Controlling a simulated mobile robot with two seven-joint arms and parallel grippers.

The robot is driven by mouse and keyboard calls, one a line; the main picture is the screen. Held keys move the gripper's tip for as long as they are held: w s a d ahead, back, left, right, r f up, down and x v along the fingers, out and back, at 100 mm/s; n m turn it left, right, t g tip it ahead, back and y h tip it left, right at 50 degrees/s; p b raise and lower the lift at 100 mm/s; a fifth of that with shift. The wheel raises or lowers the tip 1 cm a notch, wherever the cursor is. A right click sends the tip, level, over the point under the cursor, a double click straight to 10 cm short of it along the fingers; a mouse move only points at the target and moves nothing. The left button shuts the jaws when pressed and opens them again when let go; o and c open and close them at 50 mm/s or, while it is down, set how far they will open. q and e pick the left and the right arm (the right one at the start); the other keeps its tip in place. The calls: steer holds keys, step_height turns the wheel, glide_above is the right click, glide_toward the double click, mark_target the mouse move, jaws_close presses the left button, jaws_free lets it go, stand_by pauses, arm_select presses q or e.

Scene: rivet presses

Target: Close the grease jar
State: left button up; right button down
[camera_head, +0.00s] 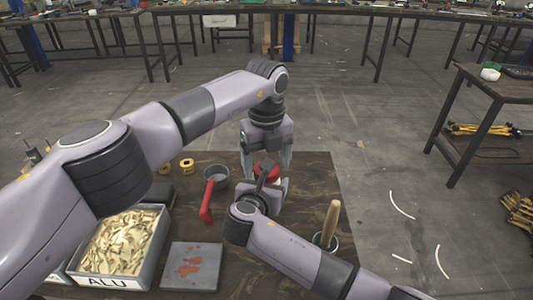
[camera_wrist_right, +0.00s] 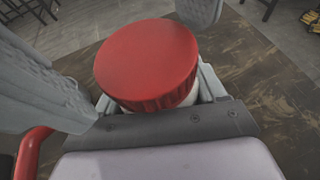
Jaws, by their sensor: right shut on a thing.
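The grease jar (camera_wrist_right: 188,98) has a pale body, mostly hidden under its lid in the right wrist view. The round red lid (camera_wrist_right: 148,60) sits on top of it; I cannot tell whether it is screwed tight. The lid also shows as a bit of red between my grippers in the head view (camera_head: 273,171). My right gripper (camera_head: 268,188) is shut on the jar body below the lid. My left gripper (camera_head: 267,163) points down over the lid. Its fingers are spread on opposite sides of the lid, with a visible gap on the far side.
On the dark wooden table (camera_head: 325,185) stand a grey pot (camera_head: 216,171) with a red handle, a cup with a wooden handle (camera_head: 331,222), a stained grey plate (camera_head: 190,268) and a bin (camera_head: 150,262) marked ALU. Yellow spools (camera_head: 187,165) lie at the back left.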

arm_select(q)
steer(key=c, duration=1.1)
steer(key=m, duration=1.3)
steer(key=o, duration=1.2)
